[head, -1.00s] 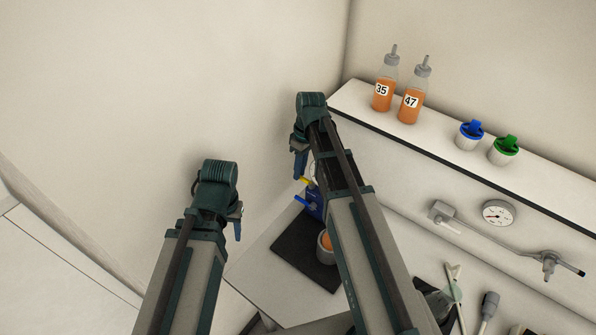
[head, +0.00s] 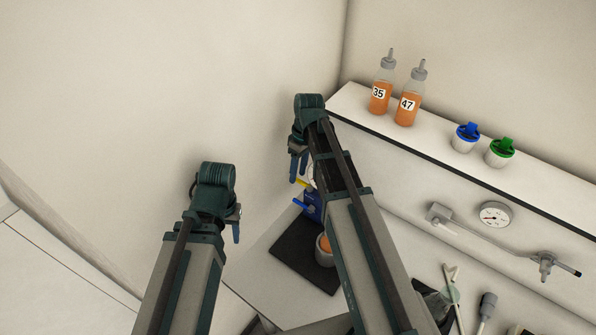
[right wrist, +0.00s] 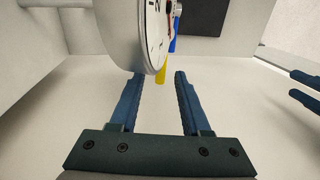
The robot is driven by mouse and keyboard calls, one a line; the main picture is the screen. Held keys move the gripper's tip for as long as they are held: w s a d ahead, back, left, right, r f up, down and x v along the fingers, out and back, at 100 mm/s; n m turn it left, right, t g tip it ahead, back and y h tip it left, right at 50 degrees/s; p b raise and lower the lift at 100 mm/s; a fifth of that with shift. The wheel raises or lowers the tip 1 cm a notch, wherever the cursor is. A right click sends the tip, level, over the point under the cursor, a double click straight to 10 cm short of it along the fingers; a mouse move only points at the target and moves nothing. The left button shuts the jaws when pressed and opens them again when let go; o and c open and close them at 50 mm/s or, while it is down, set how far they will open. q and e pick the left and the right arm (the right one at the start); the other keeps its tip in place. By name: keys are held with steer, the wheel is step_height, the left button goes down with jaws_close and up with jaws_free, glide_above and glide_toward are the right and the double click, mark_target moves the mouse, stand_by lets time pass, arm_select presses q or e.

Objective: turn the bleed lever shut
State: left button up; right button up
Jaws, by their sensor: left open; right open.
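A blue device (head: 313,206) with a white round gauge (right wrist: 154,32) stands on the dark mat, partly hidden by my right arm. It has a yellow lever (head: 303,182) and a blue lever (head: 300,203); I cannot tell from labels which is the bleed lever. My right gripper (head: 298,168) is open just above the device. In the right wrist view the yellow lever (right wrist: 161,77) shows between the open fingertips, beyond or level with them; contact cannot be told. The gauge hides part of it. My left gripper (head: 237,225) is open and empty, further left.
The dark mat (head: 288,261) also bears a grey cup (head: 324,256) with orange contents. A shelf (head: 430,150) at the right holds two juice bottles (head: 405,110) and two lidded cups (head: 465,140). A wall stands close behind my grippers.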

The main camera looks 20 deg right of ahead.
arm_select(q)
step_height(320, 180, up, 13)
steer(key=p, duration=1.2)
arm_select(e)
step_height(320, 180, up, 13)
steer(key=w+d, duration=0.1)
steer(key=d, duration=0.1)
steer(key=shift+w, duration=0.3)
steer(key=s+a+f+m+h+b, duration=0.1)
steer(key=s+a+f+b, duration=0.3)
steer(key=f+b, duration=0.3)
steer(key=s+a+f+m+h+b, duration=0.1)
steer(key=s+a+f+b, duration=0.3)
steer(key=s+f+b, duration=0.3)
steer(key=s+a+f+m+t+h+b, duration=0.1)
steer(key=s+a+f+b, duration=0.4)
steer(key=f+b, duration=0.2)
steer(key=shift+s+f, duration=0.2)
steer(key=shift+f, duration=0.3)
arm_select(q)
step_height(320, 180, down, 22)
steer(key=shift+f+b, duration=0.15)
steer(key=shift+b, duration=0.25)
arm_select(e)
steer(key=shift+s+a+f+m, duration=0.25)
steer(key=shift+s+f+m, duration=0.05)
steer(key=shift+s, duration=0.05)
